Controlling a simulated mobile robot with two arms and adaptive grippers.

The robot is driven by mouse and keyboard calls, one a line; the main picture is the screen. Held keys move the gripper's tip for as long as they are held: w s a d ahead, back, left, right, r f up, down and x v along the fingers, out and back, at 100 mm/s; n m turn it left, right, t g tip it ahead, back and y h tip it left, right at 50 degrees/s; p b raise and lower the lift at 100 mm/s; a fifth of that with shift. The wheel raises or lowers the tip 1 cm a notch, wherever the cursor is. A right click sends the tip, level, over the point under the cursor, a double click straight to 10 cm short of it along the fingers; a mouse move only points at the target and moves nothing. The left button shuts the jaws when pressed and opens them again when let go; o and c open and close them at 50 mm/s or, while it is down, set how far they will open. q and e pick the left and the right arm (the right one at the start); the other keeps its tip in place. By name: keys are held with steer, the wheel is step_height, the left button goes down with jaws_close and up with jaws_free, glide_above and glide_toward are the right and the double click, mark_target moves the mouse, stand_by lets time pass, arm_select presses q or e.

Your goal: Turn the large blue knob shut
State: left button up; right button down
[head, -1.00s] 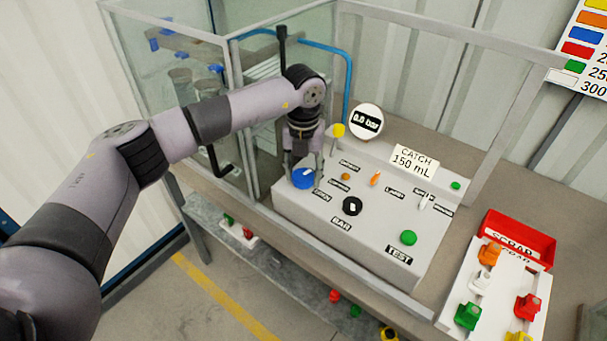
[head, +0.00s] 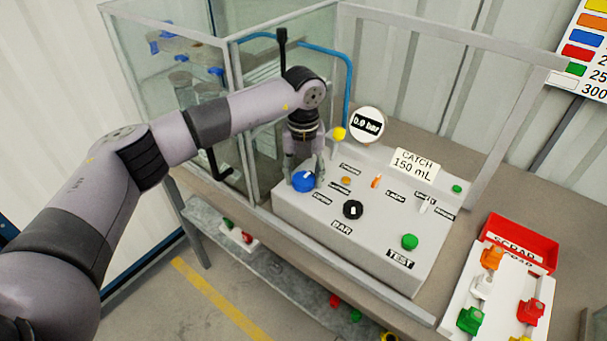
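The large blue knob (head: 303,182) sits at the left end of the sloped white control panel (head: 300,216), with a white pointer mark on its top. My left gripper (head: 304,170) comes down over it from above, with one finger on either side of the knob. The fingers are spread about the knob's width; whether they touch it cannot be made out. My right gripper does not show.
A black knob (head: 352,209), a green TEST button (head: 409,241) and small switches share the panel. A round gauge (head: 367,124) reading about 0.0 bar stands behind. A glass enclosure (head: 170,80) is to the left. A red scrap bin (head: 520,243) is at the right.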

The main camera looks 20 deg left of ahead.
mark_target(303, 179)
arm_select(q)
steer(key=o, duration=0.4)
steer(key=shift+c, duration=0.2)
step_height(303, 179, up, 12)
stand_by(0.4)
steer(key=shift+s+f, duration=0.1)
steer(key=shift+s, duration=0.05)
